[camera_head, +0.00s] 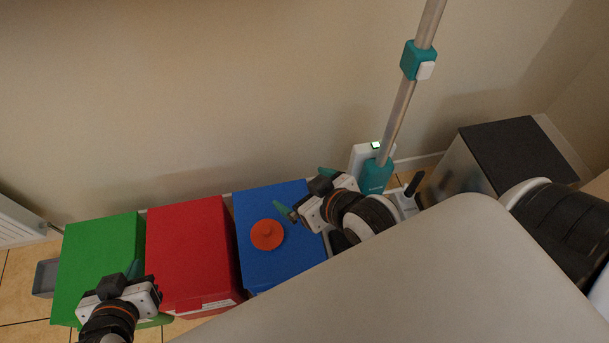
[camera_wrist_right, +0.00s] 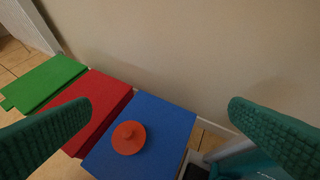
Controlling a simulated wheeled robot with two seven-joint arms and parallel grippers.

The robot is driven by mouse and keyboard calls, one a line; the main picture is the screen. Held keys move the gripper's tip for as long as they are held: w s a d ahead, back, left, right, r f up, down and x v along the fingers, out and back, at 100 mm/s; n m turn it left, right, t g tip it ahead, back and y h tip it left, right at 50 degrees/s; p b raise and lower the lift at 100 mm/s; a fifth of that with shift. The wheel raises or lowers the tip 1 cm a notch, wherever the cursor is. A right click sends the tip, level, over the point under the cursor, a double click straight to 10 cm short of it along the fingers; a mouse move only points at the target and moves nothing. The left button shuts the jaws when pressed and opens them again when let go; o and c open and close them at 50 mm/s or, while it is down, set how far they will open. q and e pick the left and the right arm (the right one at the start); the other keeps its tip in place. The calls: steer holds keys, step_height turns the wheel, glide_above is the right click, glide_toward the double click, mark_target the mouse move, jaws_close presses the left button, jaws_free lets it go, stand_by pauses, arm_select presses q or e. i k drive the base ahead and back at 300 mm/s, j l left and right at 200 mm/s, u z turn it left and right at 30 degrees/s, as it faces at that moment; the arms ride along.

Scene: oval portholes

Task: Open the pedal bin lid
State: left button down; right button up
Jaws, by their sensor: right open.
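A metal-sided box with a flat black top (camera_head: 515,155), which looks like the pedal bin, stands at the right against the wall. Its top looks shut. Its front and any pedal are hidden behind my arm and body. My right gripper (camera_head: 299,188) is open and empty, above the right edge of the blue box, well left of the black-topped box. Its two teal fingers stand wide apart in the right wrist view (camera_wrist_right: 160,106). My left gripper (camera_head: 150,294) is open and seems empty, over the front of the green and red boxes at the lower left.
A green box (camera_head: 97,255), a red box (camera_head: 188,250) and a blue box (camera_head: 280,200) stand in a row along the wall. An orange-red round knobbed piece (camera_head: 267,235) lies on the blue one. A teal-and-white upright vacuum or mop (camera_head: 376,175) leans between the blue and black-topped boxes.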

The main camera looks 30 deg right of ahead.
mark_target(511, 151)
steer(key=z, duration=2.6)
